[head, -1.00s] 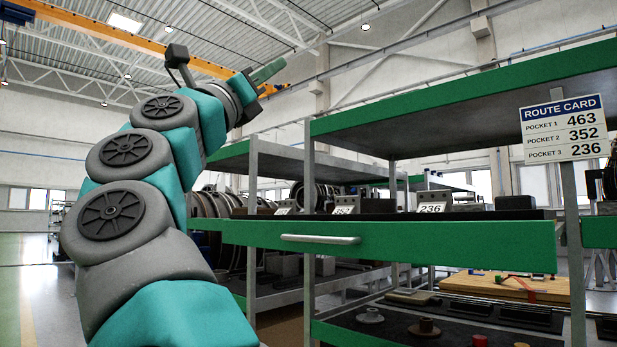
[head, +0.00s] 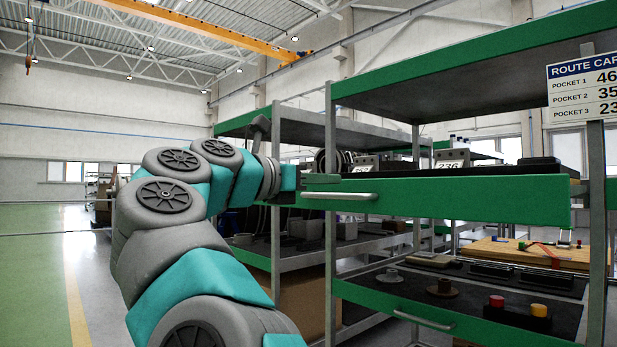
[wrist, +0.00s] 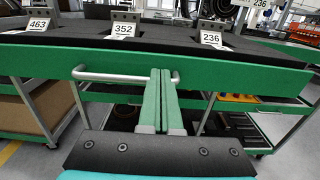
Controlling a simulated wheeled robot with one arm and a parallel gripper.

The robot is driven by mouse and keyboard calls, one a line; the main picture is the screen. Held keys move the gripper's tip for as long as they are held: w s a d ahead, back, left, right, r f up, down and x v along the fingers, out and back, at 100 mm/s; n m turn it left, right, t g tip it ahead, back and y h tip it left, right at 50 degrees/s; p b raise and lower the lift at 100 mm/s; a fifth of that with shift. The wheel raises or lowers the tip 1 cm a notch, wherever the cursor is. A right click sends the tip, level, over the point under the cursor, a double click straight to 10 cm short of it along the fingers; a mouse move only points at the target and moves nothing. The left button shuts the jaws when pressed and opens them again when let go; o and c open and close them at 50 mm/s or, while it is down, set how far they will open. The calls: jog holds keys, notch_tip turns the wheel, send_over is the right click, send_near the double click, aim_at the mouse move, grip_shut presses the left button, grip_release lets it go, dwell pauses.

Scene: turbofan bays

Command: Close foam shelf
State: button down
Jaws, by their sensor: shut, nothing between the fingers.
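The foam shelf is a green-fronted drawer (head: 480,203) with a silver bar handle (head: 338,196) and dark foam on top. In the wrist view its green front (wrist: 240,74) runs across the picture, and its foam (wrist: 170,44) holds blocks with cards 463, 352 and 236. My gripper (head: 320,179) is at the left end of the drawer front, close to the handle. In the wrist view my gripper's two green fingers (wrist: 161,78) are together and overlap the right part of the handle (wrist: 110,76). I cannot tell whether they touch the front.
A route card (head: 585,88) hangs on the right post. A lower shelf (head: 430,285) carries small parts and has its own handle (head: 423,319). Another rack (head: 300,258) stands behind on the left. The floor (head: 40,270) at the left is clear.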

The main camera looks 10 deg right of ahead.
aim_at(362, 180)
jog(key=p+x, duration=0.1)
jog(key=x, duration=0.6)
jog(key=shift+w, duration=0.1)
jog(key=shift+d, duration=0.1)
